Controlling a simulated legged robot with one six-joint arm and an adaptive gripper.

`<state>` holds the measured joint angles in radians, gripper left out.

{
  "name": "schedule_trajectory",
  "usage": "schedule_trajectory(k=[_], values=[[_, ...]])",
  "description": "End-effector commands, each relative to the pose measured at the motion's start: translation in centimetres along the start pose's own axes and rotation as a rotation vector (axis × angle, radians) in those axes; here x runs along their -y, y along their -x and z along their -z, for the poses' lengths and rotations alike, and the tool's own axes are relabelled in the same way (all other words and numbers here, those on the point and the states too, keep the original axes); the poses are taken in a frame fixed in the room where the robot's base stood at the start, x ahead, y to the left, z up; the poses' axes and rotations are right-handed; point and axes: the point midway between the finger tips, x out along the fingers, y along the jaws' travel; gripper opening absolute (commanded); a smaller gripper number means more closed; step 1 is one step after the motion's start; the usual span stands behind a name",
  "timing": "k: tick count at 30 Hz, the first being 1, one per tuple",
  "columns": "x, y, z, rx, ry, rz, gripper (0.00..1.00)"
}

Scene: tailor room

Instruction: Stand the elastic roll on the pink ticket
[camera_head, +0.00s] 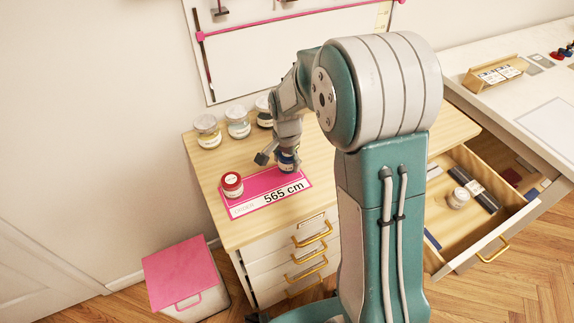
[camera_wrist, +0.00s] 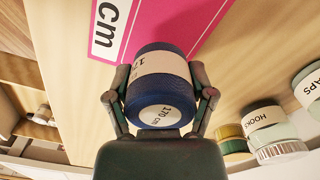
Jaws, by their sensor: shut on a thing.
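A dark blue roll with white labels, one reading "170 cm", is in my gripper (camera_wrist: 163,72). In the wrist view the roll (camera_wrist: 160,101) sits between the two fingers, which press on its sides. In the head view my gripper (camera_head: 277,158) and the roll (camera_head: 288,161) are at the right end of the pink ticket (camera_head: 262,189), partly hidden by my arm. The ticket lies flat on the wooden cabinet top and reads "565 cm". It also shows behind the roll in the wrist view (camera_wrist: 165,22). I cannot tell whether the roll touches the ticket.
A red-topped round item (camera_head: 232,185) stands on the ticket's left end. Several jars (camera_head: 238,122) line the back of the cabinet top (camera_head: 220,225). An open drawer (camera_head: 480,205) holds small items at the right. A pink-lidded bin (camera_head: 180,268) stands on the floor at left.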

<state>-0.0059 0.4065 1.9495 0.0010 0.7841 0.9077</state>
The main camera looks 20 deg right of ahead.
Motion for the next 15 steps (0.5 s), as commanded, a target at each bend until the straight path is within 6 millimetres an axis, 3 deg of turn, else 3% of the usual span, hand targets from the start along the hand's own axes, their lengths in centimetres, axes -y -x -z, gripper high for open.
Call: schedule_trajectory(k=[3,13,14,15], values=[[-0.1,-1.7,0.0,0.001,0.000,-0.002,0.27],[-0.1,-2.0,0.0,0.001,0.000,-0.001,0.27],[-0.1,-2.0,0.0,0.000,0.000,0.000,0.84],[-0.1,-2.0,0.0,0.000,0.000,0.000,1.00]])
